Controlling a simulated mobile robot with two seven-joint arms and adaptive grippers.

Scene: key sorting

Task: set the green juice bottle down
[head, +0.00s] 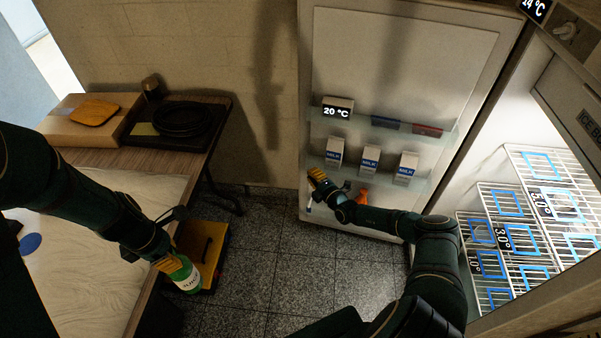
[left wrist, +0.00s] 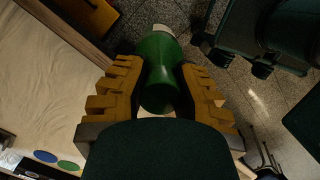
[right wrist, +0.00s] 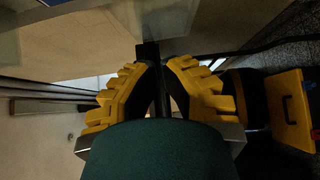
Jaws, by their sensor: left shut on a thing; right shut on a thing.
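The green juice bottle (head: 187,277), with a white label, is in my left gripper (head: 172,262). In the left wrist view the green bottle (left wrist: 158,72) lies between the two yellow fingers (left wrist: 160,88), which touch its sides. In the head view it is tilted and appears off the table's right edge, over the floor side. My right gripper (head: 317,182) is at the open fridge door's (head: 400,50) lower left edge. In the right wrist view its fingers (right wrist: 150,85) close around a dark upright bar (right wrist: 149,55) at the door.
A table (head: 150,172) with a pale marbled surface and a blue disc (head: 30,243) is at left. A yellow case (head: 215,232) stands on the floor by it. Milk cartons (head: 370,160) stand on the door shelf. Wire shelves (head: 515,165) with blue square outlines are at right.

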